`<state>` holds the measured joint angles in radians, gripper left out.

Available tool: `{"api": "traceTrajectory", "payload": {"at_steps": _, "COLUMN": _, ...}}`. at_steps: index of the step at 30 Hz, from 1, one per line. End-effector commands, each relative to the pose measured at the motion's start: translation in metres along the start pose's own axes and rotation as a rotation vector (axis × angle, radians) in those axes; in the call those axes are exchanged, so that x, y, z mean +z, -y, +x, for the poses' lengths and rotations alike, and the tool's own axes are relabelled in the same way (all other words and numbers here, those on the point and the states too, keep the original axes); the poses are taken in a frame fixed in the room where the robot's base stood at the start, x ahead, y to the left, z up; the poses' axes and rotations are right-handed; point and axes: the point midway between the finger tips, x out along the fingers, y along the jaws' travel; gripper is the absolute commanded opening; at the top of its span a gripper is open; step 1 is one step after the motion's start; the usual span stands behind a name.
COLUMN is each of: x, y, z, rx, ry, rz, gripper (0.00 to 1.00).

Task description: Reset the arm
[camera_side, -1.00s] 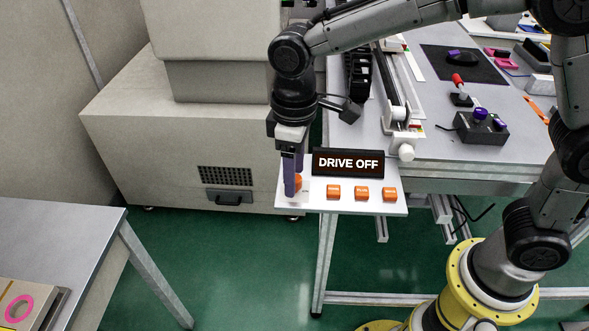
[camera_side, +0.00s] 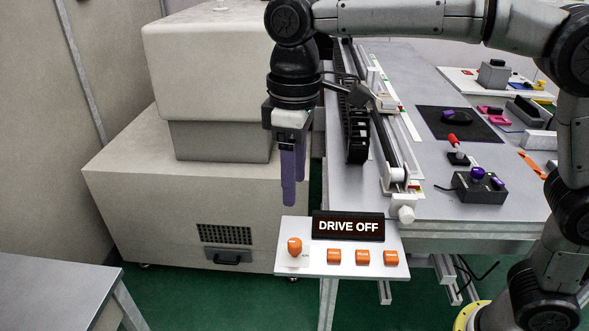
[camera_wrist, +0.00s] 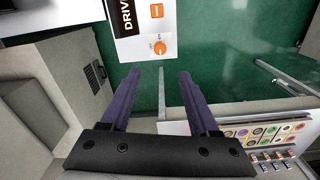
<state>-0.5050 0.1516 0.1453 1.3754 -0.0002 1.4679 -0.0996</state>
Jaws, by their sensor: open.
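My gripper (camera_side: 291,203) hangs with its purple fingers pointing down, in the air above the left end of a white control panel. In the wrist view the two fingers (camera_wrist: 160,73) stand apart with nothing between them. An orange knob (camera_side: 295,246) sits at the panel's left end, below the fingertips and apart from them; it also shows in the wrist view (camera_wrist: 160,48). The white panel (camera_side: 315,267) carries a black sign (camera_side: 348,226) reading "DRIVE OFF" and a row of orange buttons (camera_side: 362,257).
A large beige machine (camera_side: 215,90) stands behind and left of my gripper. A grey table (camera_side: 420,190) at right holds a linear rail (camera_side: 383,140), a joystick box (camera_side: 478,186) and a black mat (camera_side: 458,124). Another grey table (camera_side: 60,295) is at lower left.

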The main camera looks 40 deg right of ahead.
Motion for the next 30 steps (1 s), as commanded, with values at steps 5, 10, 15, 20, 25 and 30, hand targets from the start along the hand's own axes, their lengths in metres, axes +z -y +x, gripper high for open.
{"api": "traceTrajectory", "payload": {"at_steps": 5, "x": 0.000, "y": 0.000, "z": -0.010, "rx": 0.000, "ry": -0.001, "rz": 0.000, "gripper": 0.62}}
{"api": "traceTrajectory", "payload": {"at_steps": 10, "x": 0.000, "y": 0.000, "z": -0.010, "rx": 0.000, "ry": 0.000, "rz": 0.000, "gripper": 0.62}}
{"api": "traceTrajectory", "payload": {"at_steps": 15, "x": 0.001, "y": -0.003, "z": -0.010, "rx": 0.000, "ry": -0.001, "rz": 0.008, "gripper": 0.62}}
{"api": "traceTrajectory", "payload": {"at_steps": 20, "x": 0.024, "y": -0.028, "z": -0.042, "rx": 0.011, "ry": -0.075, "rz": 0.078, "gripper": 0.62}}
{"api": "traceTrajectory", "payload": {"at_steps": 25, "x": 0.096, "y": -0.056, "z": -0.064, "rx": 0.033, "ry": -0.160, "rz": 0.209, "gripper": 0.62}}
{"api": "traceTrajectory", "payload": {"at_steps": 30, "x": 0.169, "y": -0.066, "z": -0.055, "rx": 0.068, "ry": -0.262, "rz": 0.348, "gripper": 0.62}}
